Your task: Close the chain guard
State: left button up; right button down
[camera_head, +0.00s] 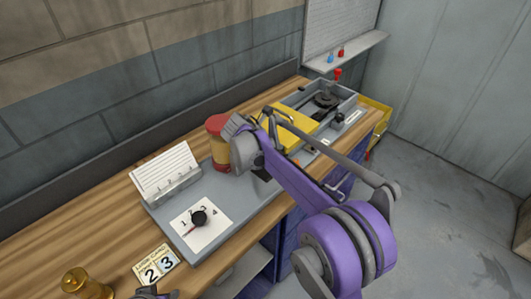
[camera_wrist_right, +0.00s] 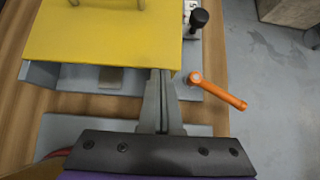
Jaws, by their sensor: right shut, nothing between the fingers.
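The yellow chain guard (camera_head: 297,127) is on the grey unit at the far part of the bench, partly hidden by my right arm in the head view. In the right wrist view the yellow guard (camera_wrist_right: 105,35) spans the upper left, with a grey housing (camera_wrist_right: 65,80) under its near edge. I cannot tell how far it stands open. My right gripper (camera_wrist_right: 164,75) is shut and empty, its fingertips at the guard's near right corner; I cannot tell if they touch. Only a bit of my left gripper (camera_head: 150,293) shows at the bottom edge.
An orange lever (camera_wrist_right: 218,90) and a black knob (camera_wrist_right: 198,18) lie right of the guard.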

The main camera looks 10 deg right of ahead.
aim_at(306, 126)
pick_arm(q)
jog(key=shift+w+r+p, duration=0.35)
jog(key=shift+r+p, duration=0.25)
jog(key=shift+r, duration=0.2)
pick_arm(e)
jog(key=w+d, duration=0.2)
jog(key=d, duration=0.2)
jog(key=w+d, duration=0.3)
jog(key=d, duration=0.1)
jog(key=w+d, duration=0.3)
jog(key=d, duration=0.1)
jog(key=shift+d, duration=0.1)
jog(key=shift+r, duration=0.1)
